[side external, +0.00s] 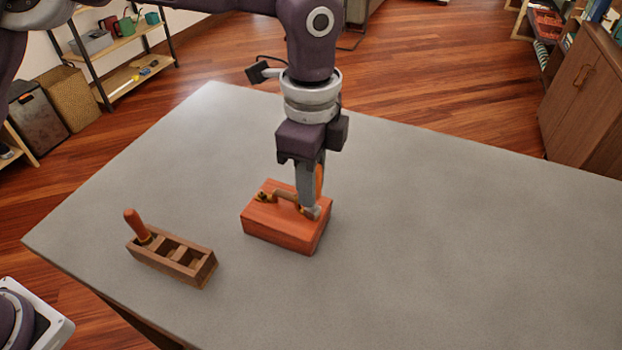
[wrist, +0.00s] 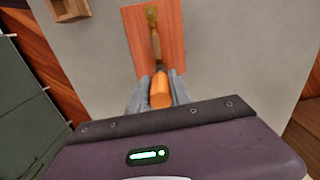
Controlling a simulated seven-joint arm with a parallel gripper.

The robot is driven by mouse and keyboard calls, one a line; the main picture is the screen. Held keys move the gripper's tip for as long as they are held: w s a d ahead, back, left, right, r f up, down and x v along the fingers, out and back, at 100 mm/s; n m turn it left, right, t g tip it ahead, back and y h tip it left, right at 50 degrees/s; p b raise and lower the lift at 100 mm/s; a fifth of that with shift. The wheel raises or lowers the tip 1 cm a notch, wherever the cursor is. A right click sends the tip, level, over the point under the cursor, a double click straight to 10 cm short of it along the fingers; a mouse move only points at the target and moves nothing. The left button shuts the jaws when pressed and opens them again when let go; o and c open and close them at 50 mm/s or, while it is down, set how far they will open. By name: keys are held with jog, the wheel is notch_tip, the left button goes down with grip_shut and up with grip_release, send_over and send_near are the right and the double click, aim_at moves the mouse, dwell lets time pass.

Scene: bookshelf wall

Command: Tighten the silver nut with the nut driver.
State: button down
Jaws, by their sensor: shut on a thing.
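My gripper (side external: 311,205) points down over the right part of a reddish wooden block (side external: 285,233). It is shut on the orange handle of the nut driver (side external: 320,180); the handle also shows between the grey fingers in the wrist view (wrist: 160,92). The driver's lower end is hidden by the fingers, so I cannot tell whether it touches a nut. A brass-coloured fitting with a bar (side external: 284,195) lies along the block's top and shows in the wrist view (wrist: 154,35). I cannot make out the silver nut; the gripper covers that end of the fitting.
A wooden rack (side external: 174,268) with several compartments stands left of the block. An orange-handled tool (side external: 136,226) stands tilted in its left end. The grey table (side external: 450,240) is clear to the right and behind. Shelves and a cabinet (side external: 590,95) stand beyond the table.

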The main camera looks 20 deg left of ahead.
jog(key=shift+n, duration=0.7)
jog(key=shift+r, duration=0.1)
jog(key=shift+r, duration=1.4)
